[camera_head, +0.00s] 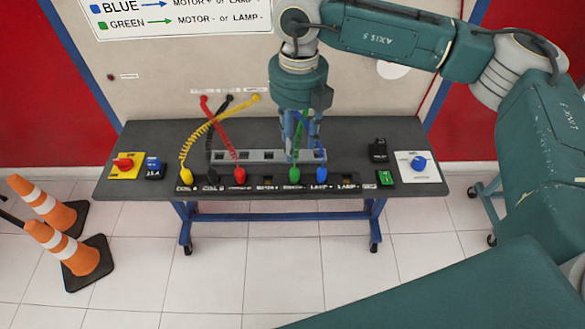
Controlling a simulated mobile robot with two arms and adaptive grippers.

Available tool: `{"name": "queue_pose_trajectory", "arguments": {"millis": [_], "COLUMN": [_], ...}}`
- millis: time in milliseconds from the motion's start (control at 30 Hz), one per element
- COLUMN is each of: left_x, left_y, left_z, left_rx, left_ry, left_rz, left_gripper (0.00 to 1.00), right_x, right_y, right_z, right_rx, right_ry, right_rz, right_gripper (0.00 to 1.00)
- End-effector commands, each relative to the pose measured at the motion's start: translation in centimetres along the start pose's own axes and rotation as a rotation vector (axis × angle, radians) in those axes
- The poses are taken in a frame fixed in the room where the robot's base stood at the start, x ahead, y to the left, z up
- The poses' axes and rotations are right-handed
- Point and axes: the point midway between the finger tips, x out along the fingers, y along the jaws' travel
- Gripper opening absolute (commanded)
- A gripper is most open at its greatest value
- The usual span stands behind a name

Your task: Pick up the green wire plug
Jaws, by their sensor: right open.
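The green wire plug (294,174) stands upright in the row of sockets along the front of the dark trainer table (340,211). Its green wire rises behind it, up between the fingers of my right gripper (302,143). That gripper points down from the right arm, open, just above and behind the green plug. The picture does not show whether a finger touches the wire. The fingertips are partly lost against the grey rail behind the plugs. My left gripper is not in view.
A blue plug (322,174) stands close to the right of the green one. Red (239,173) and yellow (185,175) plugs stand to the left, with coiled wires. A blue knob (418,163) and a red switch (124,163) are at the ends. Orange cones (75,252) stand on the floor.

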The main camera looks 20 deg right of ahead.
Motion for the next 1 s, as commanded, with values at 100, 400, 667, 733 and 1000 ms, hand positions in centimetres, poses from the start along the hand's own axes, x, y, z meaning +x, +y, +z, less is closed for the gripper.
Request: {"name": "queue_pose_trajectory", "arguments": {"millis": [100,400,667,733,1000], "left_x": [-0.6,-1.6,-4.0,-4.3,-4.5], "left_y": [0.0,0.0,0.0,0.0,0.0], "left_z": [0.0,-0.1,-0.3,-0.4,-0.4], "left_rx": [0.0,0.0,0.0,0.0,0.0], "left_ry": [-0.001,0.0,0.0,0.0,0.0], "left_rz": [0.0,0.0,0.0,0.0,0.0], "left_gripper": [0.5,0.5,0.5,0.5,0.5], "right_x": [1.0,5.0,7.6,8.9,10.6], "right_y": [-0.6,-0.4,-0.1,-0.1,0.0], "right_z": [0.1,0.1,-0.1,-0.1,0.0], "right_rx": [0.009,0.005,0.003,0.005,0.004], "right_ry": [-0.001,-0.002,0.001,0.001,-0.003], "right_rz": [-0.02,-0.015,-0.015,-0.014,-0.012], "right_gripper": [0.41,0.41,0.41,0.41,0.41]}}
